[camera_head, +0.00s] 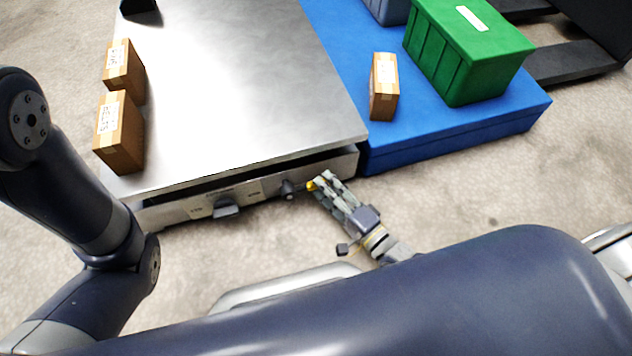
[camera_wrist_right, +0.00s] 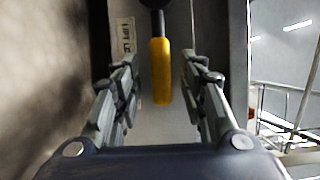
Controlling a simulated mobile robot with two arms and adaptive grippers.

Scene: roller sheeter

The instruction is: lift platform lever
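The lift platform (camera_head: 235,90) is a metal-topped unit with a front panel (camera_head: 245,195). Its lever, a yellow handle on a dark pivot, shows in the right wrist view (camera_wrist_right: 160,72), hanging between my right gripper's fingers with gaps on both sides. In the head view only a bit of yellow (camera_head: 311,186) shows at the fingertips. My right gripper (camera_head: 322,183) is open at the right end of the front panel; it also shows in the right wrist view (camera_wrist_right: 160,88). My left arm comes in from the left; its gripper is not in view.
Two cardboard boxes (camera_head: 119,132) (camera_head: 124,70) stand on the platform's left edge. A blue platform (camera_head: 440,140) adjoins on the right, holding a small box (camera_head: 384,87) and a green crate (camera_head: 467,50). A grey knob (camera_head: 227,211) sticks out of the front panel. Concrete floor lies in front.

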